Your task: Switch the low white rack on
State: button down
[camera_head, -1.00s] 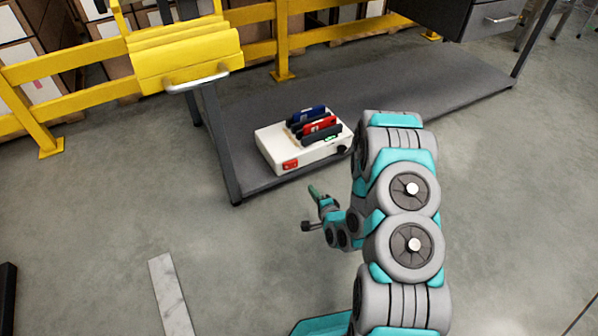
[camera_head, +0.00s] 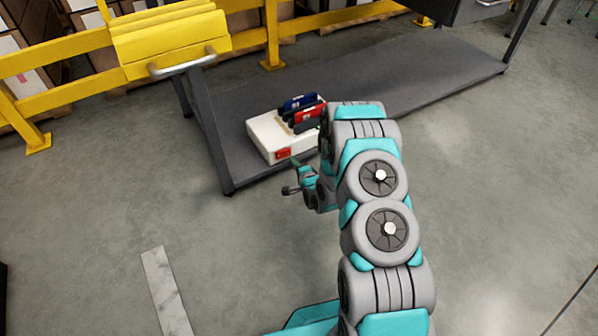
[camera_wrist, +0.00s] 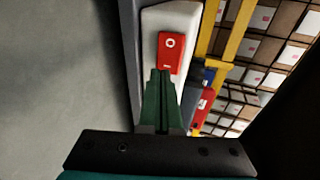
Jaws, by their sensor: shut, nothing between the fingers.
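The low white rack (camera_head: 262,133) stands on the grey lower shelf and holds blue, red and dark upright items. Its red rocker switch (camera_head: 283,153) is on the front face, and my arm hides the rack's right end. In the wrist view the red switch (camera_wrist: 170,52) shows a circle and a bar mark on the white rack face (camera_wrist: 185,20). My gripper (camera_wrist: 160,72) is shut and empty, its green fingertips just in front of the switch's lower part in that view. Whether they touch it I cannot tell. In the head view my gripper (camera_head: 296,163) is close to the rack's front.
The grey shelf (camera_head: 400,90) runs to the right under the table, with a dark leg (camera_head: 212,140) left of the rack. The floor in front is clear apart from a pale strip (camera_head: 165,290).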

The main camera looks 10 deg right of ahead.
aim_at(283, 154)
jog(key=shift+w+a, duration=0.2)
jog(key=shift+w, duration=1)
jog(key=shift+w+d+r, duration=0.1)
jog(key=shift+w+d, duration=0.05)
jog(key=shift+w, duration=0.05)
jog(key=shift+s, duration=0.15)
